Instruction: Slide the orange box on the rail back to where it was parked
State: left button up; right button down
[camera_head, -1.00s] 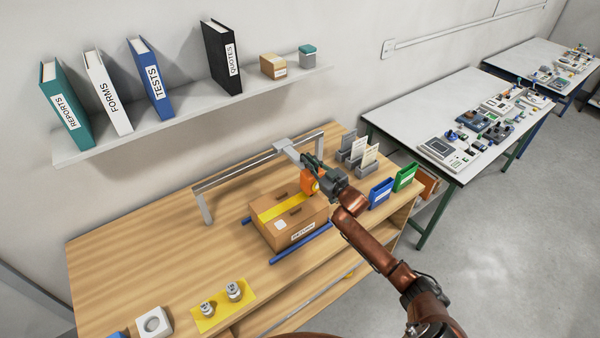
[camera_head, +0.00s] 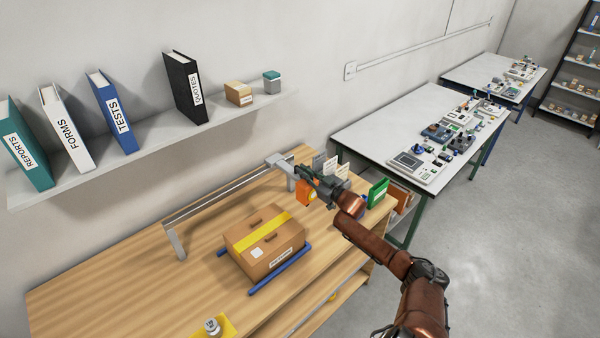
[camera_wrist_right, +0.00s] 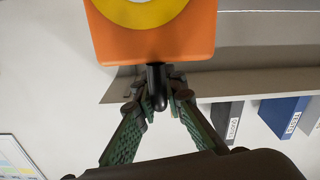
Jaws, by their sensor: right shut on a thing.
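The orange box (camera_head: 306,194) hangs below a grey carriage (camera_head: 280,160) near the right end of the rail (camera_head: 222,194), in the head view. It also fills the top of the right wrist view (camera_wrist_right: 150,40), with a yellow and white round mark on its face. My right gripper (camera_head: 312,184) is at the box. In the right wrist view its green fingers (camera_wrist_right: 157,98) are shut on the box's black knob (camera_wrist_right: 156,78). The gripper and wrist partly hide the rail's right end. My left gripper is out of view.
A cardboard carton (camera_head: 264,242) sits on blue strips below the rail on the wooden table (camera_head: 120,280). Grey and green holders (camera_head: 377,192) stand close to my right wrist. A wall shelf (camera_head: 150,142) with binders is above the table.

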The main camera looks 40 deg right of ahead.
jog(key=c, duration=2.4)
grip_release()
jog(key=shift+d+r, duration=0.15)
jog(key=shift+d, duration=0.15)
jog(key=o, duration=0.3)
jog(key=shift+d, duration=0.1)
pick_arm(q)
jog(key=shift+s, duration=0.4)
pick_arm(e)
jog(key=shift+o, duration=0.4)
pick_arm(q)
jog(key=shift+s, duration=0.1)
pick_arm(e)
jog(key=s, duration=1.2)
